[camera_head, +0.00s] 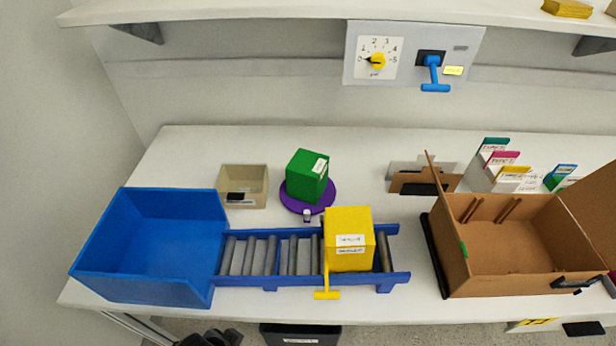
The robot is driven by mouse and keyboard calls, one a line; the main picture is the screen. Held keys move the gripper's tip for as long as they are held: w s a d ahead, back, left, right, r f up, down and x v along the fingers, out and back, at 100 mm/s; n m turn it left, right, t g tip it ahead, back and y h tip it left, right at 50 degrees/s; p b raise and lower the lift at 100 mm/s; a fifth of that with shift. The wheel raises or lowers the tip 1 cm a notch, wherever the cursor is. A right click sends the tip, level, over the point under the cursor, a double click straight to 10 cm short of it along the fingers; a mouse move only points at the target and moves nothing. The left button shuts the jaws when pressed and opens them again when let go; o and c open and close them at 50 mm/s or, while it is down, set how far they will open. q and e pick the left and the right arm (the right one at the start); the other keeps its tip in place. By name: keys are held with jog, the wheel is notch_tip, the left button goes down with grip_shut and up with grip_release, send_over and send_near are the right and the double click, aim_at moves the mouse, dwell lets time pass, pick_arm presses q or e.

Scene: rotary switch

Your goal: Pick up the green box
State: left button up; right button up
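The green box (307,177) stands upright on a round purple disc (289,204) near the middle of the white table. It has a white label on its upper right side. Its base is on the disc, and nothing is touching it from the sides.
A yellow box (348,240) sits on the blue roller conveyor (232,278) in front of the green box. A blue bin (143,283) is at left, a beige tray (259,172) beside the disc, a cardboard box (512,243) at right. A switch panel (412,80) hangs above.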

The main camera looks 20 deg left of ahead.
dwell(0.4)
pick_arm(q)
jog(key=o, duration=1.1)
